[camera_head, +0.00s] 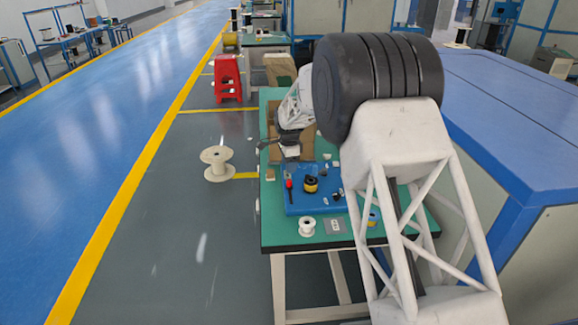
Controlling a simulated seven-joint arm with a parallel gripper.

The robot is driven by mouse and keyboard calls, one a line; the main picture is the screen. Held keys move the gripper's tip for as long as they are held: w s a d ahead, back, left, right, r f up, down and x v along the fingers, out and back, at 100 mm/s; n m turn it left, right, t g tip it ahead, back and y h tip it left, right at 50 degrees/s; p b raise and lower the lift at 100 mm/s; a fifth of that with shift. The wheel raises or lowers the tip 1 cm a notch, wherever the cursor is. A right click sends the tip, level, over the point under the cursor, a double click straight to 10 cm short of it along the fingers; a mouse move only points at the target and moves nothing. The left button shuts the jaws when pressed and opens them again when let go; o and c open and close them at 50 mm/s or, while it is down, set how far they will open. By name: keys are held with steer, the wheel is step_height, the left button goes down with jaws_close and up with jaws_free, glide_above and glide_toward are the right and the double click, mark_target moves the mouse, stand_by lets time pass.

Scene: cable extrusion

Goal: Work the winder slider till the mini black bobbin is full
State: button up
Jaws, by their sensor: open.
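A green-topped table (282,240) stands in the middle of the view with a blue board (300,206) on it. A small black bobbin-like piece with a yellow-orange band (311,185) sits on the board; how full it is is too small to tell. A thin dark piece with a red top (289,185) stands at the board's left edge. Which part is the winder slider I cannot tell. My gripper (278,150) is small in view above the table's left side, behind the board. It is open, with nothing visible in it, and apart from the board.
A small white spool (307,227) and a grey plate (335,226) lie at the table's front. A brown box (280,70) stands at its back. A large cream spool (217,163) and a red stool (228,78) are on the floor left. A blue-topped cabinet (510,110) stands right.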

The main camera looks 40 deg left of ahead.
mark_target(289, 180)
steer(key=shift+s+d, duration=0.15)
stand_by(0.3)
steer(key=shift+f, duration=3.95)
jaws_close()
